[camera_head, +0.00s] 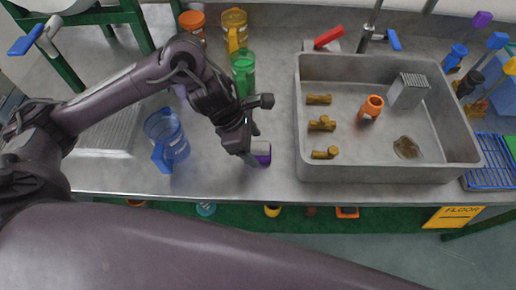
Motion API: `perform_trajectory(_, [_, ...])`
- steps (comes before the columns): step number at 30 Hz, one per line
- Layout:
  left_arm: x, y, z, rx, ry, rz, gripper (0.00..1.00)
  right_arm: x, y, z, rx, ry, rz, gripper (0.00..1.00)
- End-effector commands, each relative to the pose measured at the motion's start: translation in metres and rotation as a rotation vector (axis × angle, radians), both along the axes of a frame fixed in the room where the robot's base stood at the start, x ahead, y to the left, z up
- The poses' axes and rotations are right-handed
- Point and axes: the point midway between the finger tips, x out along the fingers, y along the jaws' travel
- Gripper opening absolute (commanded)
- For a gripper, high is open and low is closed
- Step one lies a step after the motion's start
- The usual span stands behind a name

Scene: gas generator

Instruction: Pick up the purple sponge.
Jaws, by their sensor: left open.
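The purple sponge (263,159) lies on the grey counter, between the blue pitcher and the sink, close to the counter's front edge. Only part of it shows, a purple part and a paler part. My left gripper (252,148) comes in from the left and is directly above and beside the sponge. Its jaws are open, and its near finger hides part of the sponge. I cannot tell whether the fingers touch it. My right gripper is not in view.
A blue pitcher (168,138) stands left of the gripper; a green one (243,72) stands behind it. Orange and yellow containers stand farther back. The grey sink (300,125) rises to the right, holding several small items. The counter's front edge (230,195) is near.

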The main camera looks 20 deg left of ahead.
Motion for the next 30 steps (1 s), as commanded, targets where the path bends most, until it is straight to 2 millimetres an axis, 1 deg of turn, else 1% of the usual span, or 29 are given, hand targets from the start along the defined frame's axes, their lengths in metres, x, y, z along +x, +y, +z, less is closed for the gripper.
perform_trajectory(1, [0.001, -0.004, -0.005, -0.001, 0.005, 0.0, 0.69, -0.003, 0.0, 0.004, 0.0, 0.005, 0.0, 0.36])
perform_trajectory(4, [0.006, -0.01, -0.018, -0.001, 0.006, 0.001, 0.69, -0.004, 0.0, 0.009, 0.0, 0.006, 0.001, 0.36])
perform_trajectory(6, [0.008, -0.013, -0.029, -0.001, 0.005, 0.001, 0.69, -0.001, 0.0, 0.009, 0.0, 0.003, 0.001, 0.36])
perform_trajectory(9, [0.009, -0.016, -0.037, -0.001, 0.003, 0.001, 0.69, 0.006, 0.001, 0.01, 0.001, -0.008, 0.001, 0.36])
perform_trajectory(13, [0.01, -0.017, -0.039, 0.0, 0.0, -0.001, 0.69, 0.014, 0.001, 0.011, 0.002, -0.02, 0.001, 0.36])
perform_trajectory(17, [0.01, -0.017, -0.039, 0.0, 0.0, -0.001, 0.69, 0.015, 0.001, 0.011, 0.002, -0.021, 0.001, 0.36])
perform_trajectory(27, [0.01, -0.017, -0.039, 0.0, 0.0, 0.0, 0.25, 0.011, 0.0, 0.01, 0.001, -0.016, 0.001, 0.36])
perform_trajectory(28, [0.01, -0.017, -0.039, 0.0, 0.0, 0.0, 0.21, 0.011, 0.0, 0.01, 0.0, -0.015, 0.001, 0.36])
perform_trajectory(30, [0.01, -0.016, -0.039, 0.0, -0.001, 0.0, 0.21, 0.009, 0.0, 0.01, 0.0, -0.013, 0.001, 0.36])
